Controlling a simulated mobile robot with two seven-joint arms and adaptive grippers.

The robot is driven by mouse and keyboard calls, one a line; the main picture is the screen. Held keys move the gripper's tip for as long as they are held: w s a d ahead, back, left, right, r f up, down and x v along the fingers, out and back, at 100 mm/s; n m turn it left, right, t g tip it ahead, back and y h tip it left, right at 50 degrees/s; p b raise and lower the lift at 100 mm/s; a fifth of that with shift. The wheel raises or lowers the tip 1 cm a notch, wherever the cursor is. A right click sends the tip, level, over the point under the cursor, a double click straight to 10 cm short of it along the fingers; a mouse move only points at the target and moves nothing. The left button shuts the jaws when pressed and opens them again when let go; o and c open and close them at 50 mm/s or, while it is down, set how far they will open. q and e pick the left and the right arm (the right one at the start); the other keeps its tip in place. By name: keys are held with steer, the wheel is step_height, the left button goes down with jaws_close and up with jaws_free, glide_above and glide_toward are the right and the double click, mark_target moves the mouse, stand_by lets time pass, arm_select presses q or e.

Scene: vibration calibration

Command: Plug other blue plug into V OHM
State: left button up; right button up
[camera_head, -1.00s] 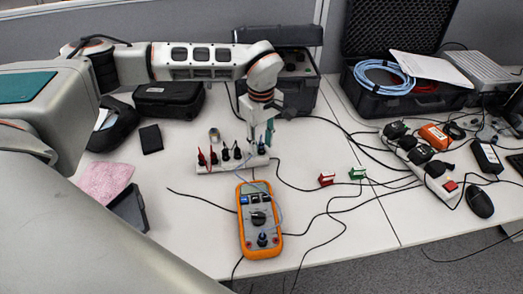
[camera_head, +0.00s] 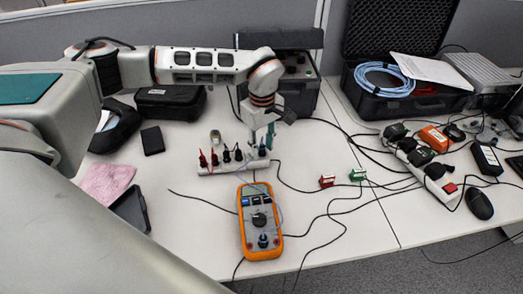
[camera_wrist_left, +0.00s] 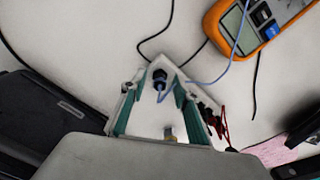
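The orange multimeter (camera_head: 246,230) lies on the table in front of the white plug rack (camera_head: 216,169). A blue plug (camera_head: 262,240) appears to sit at its lower end. A thin blue cable runs between rack and meter. Another blue plug (camera_wrist_left: 160,78) with a blue cable stands at the rack's end in the left wrist view. My left gripper (camera_head: 261,146) is over the right end of the rack. In the wrist view its teal fingers (camera_wrist_left: 155,97) are spread, with the blue plug between and slightly beyond their tips. Contact cannot be told. My right gripper is not in view.
Red and black plugs (camera_head: 208,157) stand in the rack left of the gripper. A red block (camera_head: 326,181) and a green block (camera_head: 358,174) lie to the right among loose black cables.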

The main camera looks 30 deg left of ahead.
mark_target(262, 146)
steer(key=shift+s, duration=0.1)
arm_select(q)
jaws_close()
steer(key=shift+r+p, duration=0.25)
steer(key=shift+p, duration=0.2)
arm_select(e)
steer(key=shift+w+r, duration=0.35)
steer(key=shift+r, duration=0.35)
arm_select(q)
steer(key=shift+r+p, duration=0.25)
steer(key=shift+p, duration=0.15)
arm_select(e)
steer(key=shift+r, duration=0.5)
arm_select(q)
steer(key=shift+r+p, duration=0.2)
steer(key=shift+p, duration=0.2)
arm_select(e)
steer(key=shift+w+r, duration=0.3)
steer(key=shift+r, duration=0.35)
arm_select(q)
steer(key=shift+r, duration=0.1)
steer(key=shift+r+p, duration=1.7)
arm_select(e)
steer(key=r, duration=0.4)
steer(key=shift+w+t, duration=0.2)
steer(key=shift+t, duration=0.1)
